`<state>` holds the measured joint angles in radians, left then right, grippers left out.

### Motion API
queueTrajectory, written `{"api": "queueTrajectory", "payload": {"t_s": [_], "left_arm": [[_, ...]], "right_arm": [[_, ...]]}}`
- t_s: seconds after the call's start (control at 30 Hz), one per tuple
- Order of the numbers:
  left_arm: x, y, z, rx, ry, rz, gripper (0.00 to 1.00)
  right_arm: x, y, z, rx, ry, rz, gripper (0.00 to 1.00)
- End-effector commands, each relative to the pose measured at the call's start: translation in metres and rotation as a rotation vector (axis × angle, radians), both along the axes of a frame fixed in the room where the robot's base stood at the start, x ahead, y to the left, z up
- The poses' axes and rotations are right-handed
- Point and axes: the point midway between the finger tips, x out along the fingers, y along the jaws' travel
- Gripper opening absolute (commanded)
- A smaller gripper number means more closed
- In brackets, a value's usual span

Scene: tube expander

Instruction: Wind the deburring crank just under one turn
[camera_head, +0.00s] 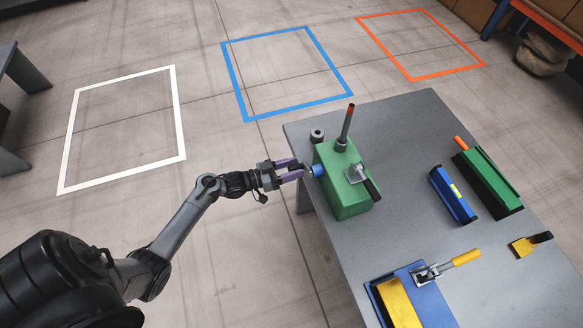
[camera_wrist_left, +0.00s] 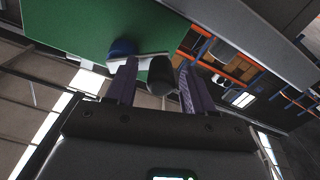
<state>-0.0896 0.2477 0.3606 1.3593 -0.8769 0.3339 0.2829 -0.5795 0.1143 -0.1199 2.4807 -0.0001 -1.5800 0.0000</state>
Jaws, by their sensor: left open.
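The green tube expander box (camera_head: 343,188) stands at the left edge of the grey table. On its left face is a blue round hub (camera_head: 318,170), which also shows in the wrist view (camera_wrist_left: 122,47). A pale crank arm (camera_wrist_left: 138,58) runs from the hub to a black knob (camera_wrist_left: 160,76). My left gripper (camera_head: 299,170) is open beside that face, its purple fingers pointing at it. In the wrist view the black knob sits between the two fingertips, with gaps visible; touch cannot be told. My right gripper is not in view.
A brown-handled lever (camera_head: 346,123) and a black-handled clamp (camera_head: 366,182) are on the box. A dark ring (camera_head: 317,135) stands behind it. A blue tool (camera_head: 453,194), a green block (camera_head: 487,184) and a blue fixture (camera_head: 425,290) lie rightward. The floor left is free.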

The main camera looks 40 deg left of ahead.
Motion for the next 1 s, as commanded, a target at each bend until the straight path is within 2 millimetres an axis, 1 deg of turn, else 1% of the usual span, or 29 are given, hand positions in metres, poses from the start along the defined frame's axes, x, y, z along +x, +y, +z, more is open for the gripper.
{"api": "queueTrajectory", "payload": {"t_s": [0.07, 0.1, 0.27, 0.4, 0.43, 0.77, 1.0], "left_arm": [[-0.0001, 0.0, -0.0001, 0.0, 0.0, 0.0, 0.53], [-0.0002, 0.0001, -0.0001, 0.0, 0.0, 0.0, 0.5], [-0.0002, 0.0002, 0.0, 0.0, 0.0, 0.0, 0.25], [-0.0003, 0.0002, 0.0001, 0.0, 0.0, 0.0, 0.04], [-0.0003, 0.0002, 0.0001, 0.0, 0.0, 0.0, 0.0], [0.0003, 0.0016, 0.0025, 0.035, -0.019, 0.0, 0.0], [0.0016, 0.0038, 0.0095, 0.153, -0.085, -0.003, 0.0]], "right_arm": [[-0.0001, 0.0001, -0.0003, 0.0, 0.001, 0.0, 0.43], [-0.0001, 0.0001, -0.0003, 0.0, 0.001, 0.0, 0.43], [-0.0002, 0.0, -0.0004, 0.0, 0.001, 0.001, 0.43], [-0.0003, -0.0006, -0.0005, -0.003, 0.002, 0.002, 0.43], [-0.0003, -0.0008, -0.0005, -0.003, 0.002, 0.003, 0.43], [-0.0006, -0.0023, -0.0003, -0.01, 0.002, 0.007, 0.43], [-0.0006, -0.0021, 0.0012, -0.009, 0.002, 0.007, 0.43]]}}
